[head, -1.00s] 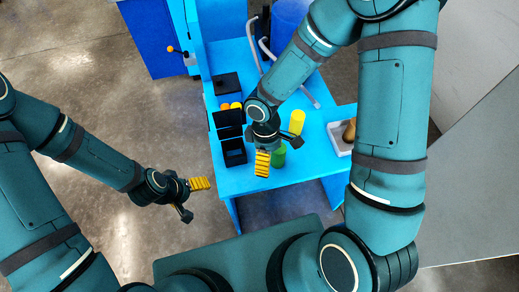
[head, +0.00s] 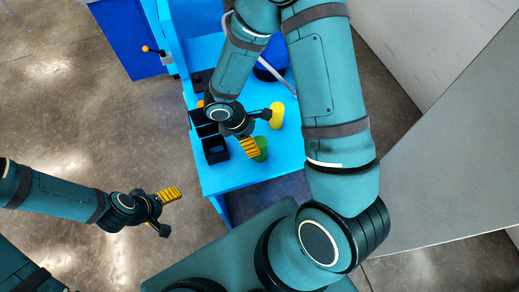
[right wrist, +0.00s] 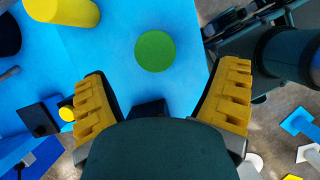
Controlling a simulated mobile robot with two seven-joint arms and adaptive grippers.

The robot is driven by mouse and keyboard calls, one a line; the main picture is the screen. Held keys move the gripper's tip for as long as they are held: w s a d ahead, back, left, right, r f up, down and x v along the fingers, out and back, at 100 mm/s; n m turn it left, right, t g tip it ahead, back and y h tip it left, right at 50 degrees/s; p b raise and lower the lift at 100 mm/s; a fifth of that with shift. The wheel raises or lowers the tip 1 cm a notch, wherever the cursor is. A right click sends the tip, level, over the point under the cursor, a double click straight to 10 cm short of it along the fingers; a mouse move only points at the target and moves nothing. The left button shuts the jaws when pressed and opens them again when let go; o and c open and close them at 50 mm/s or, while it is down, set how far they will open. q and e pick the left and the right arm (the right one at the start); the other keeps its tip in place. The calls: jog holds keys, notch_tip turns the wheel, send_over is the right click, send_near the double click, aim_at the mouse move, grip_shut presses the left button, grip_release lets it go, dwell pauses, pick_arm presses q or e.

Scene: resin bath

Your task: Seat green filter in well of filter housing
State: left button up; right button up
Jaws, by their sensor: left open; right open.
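The green filter (head: 260,147) is a short green cylinder standing on the blue table, partly hidden by my right gripper in the head view. In the right wrist view the green filter (right wrist: 155,51) shows as a round green top, ahead of and between the spread fingers. My right gripper (head: 257,131) is open and empty above the table beside the filter; its yellow ribbed fingers also show in the right wrist view (right wrist: 165,105). The black box (head: 215,151) with a square opening, apparently the filter housing, stands left of the filter. My left gripper (head: 173,211) is open and empty, off the table's left side.
A yellow cylinder (head: 277,115) stands behind the filter; it also shows in the right wrist view (right wrist: 62,10). The blue table (head: 235,182) has bare surface near its front edge. A grey panel (head: 450,160) stands at the right.

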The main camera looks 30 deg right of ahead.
aim_at(259, 142)
jog(key=shift+d+b+x, duration=0.2)
jog(key=shift+b+x, duration=0.1)
jog(key=shift+x, duration=2.6)
jog(key=shift+w+r, duration=0.1)
jog(key=shift+w, duration=0.1)
jog(key=c, duration=1.4)
